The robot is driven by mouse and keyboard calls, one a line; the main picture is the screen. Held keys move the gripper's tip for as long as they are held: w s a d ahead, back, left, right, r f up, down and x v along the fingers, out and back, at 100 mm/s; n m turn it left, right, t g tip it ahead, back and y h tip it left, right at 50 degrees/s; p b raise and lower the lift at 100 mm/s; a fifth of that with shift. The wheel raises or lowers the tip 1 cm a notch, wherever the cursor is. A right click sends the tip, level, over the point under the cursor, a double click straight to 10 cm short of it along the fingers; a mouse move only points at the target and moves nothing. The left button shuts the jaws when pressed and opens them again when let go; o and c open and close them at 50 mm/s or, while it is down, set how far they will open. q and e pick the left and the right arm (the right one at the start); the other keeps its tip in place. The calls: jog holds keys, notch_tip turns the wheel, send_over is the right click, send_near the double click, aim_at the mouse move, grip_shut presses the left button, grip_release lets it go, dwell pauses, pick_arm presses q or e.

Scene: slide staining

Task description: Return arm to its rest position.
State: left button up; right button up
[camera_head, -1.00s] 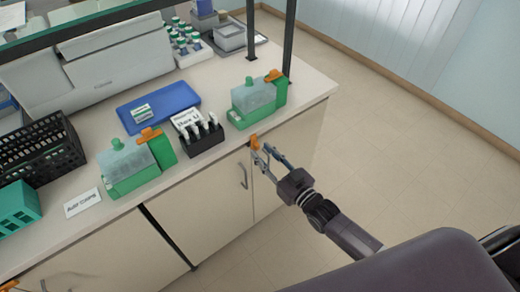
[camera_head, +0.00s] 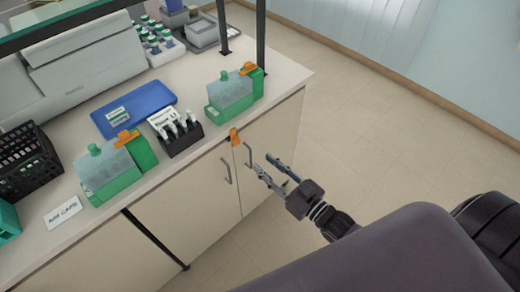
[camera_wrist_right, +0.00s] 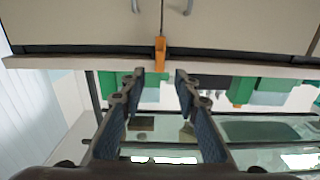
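My right gripper (camera_head: 262,162) is open and empty, in front of the cabinet doors below the counter's front edge. In the right wrist view its two fingers (camera_wrist_right: 159,76) are apart with nothing between them. An orange piece (camera_head: 234,137) is at the counter's front edge, just beyond and apart from the fingertips; it also shows in the wrist view (camera_wrist_right: 160,55). My left gripper is not in view.
The counter (camera_head: 285,80) holds two green-based containers (camera_head: 229,105) (camera_head: 112,190), a black holder with pale tools (camera_head: 182,143), a blue tray (camera_head: 150,98) and a black basket (camera_head: 45,180). Cabinet handles (camera_head: 226,171) stick out near the gripper. Open floor (camera_head: 370,130) lies to the right.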

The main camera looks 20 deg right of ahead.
jog(key=s+d+f+g+h, duration=0.2)
jog(key=s+f, duration=0.2)
jog(key=f, duration=0.6)
jog(key=s+d+f+m+g+h, duration=0.1)
jog(key=s+d+f+g, duration=0.2)
jog(key=f, duration=0.7)
jog(key=s+f+g+h, duration=0.2)
jog(key=s+f, duration=0.3)
jog(key=f, duration=0.4)
jog(key=s+a+f+g, duration=0.1)
jog(key=s+f+g, duration=0.3)
jog(key=s+f, duration=0.4)
jog(key=s+a+f+g+h, duration=0.1)
jog(key=s+f+g, duration=0.4)
jog(key=s, duration=1.4)
notch_tip(320, 180, down, 4)
jog(key=shift+s+a+r, duration=0.2)
jog(key=shift+a+r, duration=0.05)
jog(key=shift+a, duration=0.05)
